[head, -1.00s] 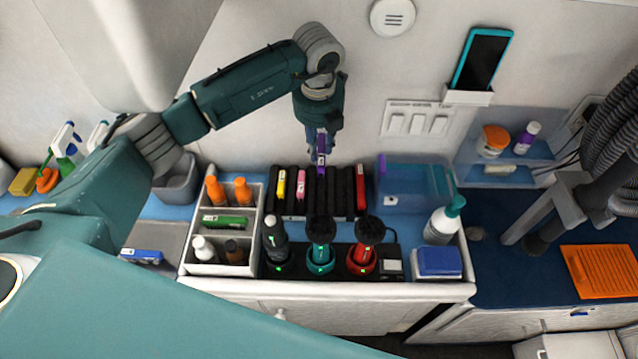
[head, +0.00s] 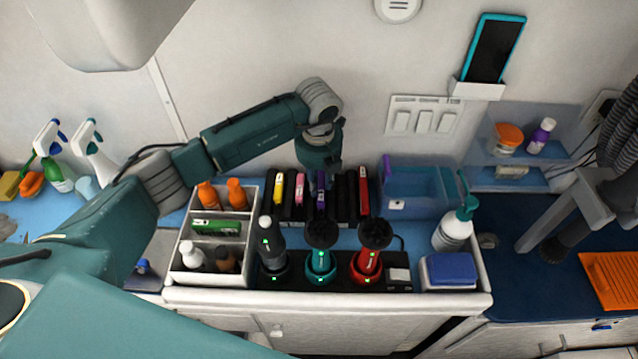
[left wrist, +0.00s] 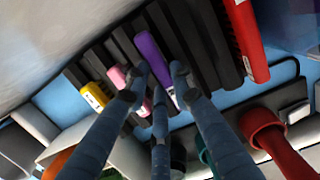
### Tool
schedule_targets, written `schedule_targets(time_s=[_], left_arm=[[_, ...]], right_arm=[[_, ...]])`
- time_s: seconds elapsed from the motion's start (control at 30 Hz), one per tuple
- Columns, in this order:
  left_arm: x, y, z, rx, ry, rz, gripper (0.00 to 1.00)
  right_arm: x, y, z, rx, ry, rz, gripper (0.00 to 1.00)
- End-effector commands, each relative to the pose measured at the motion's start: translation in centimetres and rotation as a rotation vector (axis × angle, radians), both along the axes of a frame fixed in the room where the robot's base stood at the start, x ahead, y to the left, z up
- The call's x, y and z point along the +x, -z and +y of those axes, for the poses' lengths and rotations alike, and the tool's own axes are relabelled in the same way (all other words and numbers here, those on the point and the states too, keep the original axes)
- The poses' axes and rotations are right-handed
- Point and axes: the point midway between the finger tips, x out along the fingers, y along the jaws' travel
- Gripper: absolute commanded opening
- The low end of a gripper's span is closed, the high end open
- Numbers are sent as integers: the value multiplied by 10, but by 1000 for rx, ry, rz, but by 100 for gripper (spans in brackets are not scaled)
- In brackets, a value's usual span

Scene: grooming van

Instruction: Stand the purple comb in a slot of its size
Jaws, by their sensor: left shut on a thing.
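The purple comb (head: 321,188) is upright at the black slotted rack (head: 341,195), between a pink comb (head: 300,188) and a red comb (head: 363,190). A yellow comb (head: 278,187) stands at the rack's left end. My left gripper (head: 321,172) is low over the rack, shut on the purple comb. In the left wrist view the purple comb (left wrist: 153,55) lies in line with the gap between black dividers, with the left gripper's fingers (left wrist: 161,75) around it. How deep it sits in the slot is hidden. My right gripper is not in view.
A clear blue bin (head: 420,195) stands right of the rack. A dark clipper (head: 269,240), a teal one (head: 321,262) and a red one (head: 367,262) stand in front. A white divided caddy (head: 180,262) with bottles is at left.

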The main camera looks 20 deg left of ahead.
Motion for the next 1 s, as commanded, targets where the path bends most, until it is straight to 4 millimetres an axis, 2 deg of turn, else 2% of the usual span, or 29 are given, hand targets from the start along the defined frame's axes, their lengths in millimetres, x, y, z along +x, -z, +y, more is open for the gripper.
schedule_targets(time_s=[0.17,0.2,0.3,0.67,0.77,1.0], left_arm=[[0,3,0,0,0,0,0],[0,2,0,0,0,0,27],[0,2,0,0,0,0,42],[0,-4,0,-1,0,-1,42],[0,-15,-1,-1,2,-4,42],[-6,-66,-2,0,1,-6,42]], right_arm=[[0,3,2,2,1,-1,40],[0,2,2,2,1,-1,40],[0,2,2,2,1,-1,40],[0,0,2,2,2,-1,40],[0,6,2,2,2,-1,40],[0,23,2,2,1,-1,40]])
